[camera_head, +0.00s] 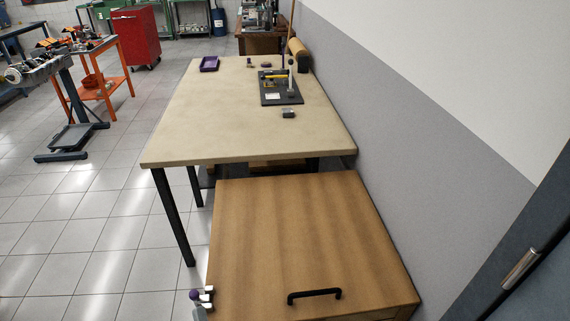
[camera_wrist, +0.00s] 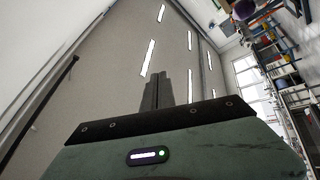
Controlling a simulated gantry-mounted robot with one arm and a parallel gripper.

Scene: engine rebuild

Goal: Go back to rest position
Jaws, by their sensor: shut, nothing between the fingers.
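My gripper (camera_wrist: 165,90) shows in the wrist view, its two dark fingers together with nothing between them. It is away from any surface, and behind it are the ceiling and its long lights. I cannot make out my gripper for sure in the head view. A workbench (camera_head: 215,130) with a pale top stands in the middle of the head view. On it lie a dark tray (camera_head: 270,100) with small parts and a yellow item, a purple tray (camera_head: 209,64) and a small grey metal block (camera_head: 288,113).
A wooden cabinet (camera_head: 290,230) with a black handle (camera_head: 314,294) stands in front of the bench. A small grey and purple object (camera_head: 208,291) shows at its left edge; I cannot tell what it is. An orange cart (camera_head: 101,90) and red cabinet (camera_head: 136,37) stand left. A wall borders the right.

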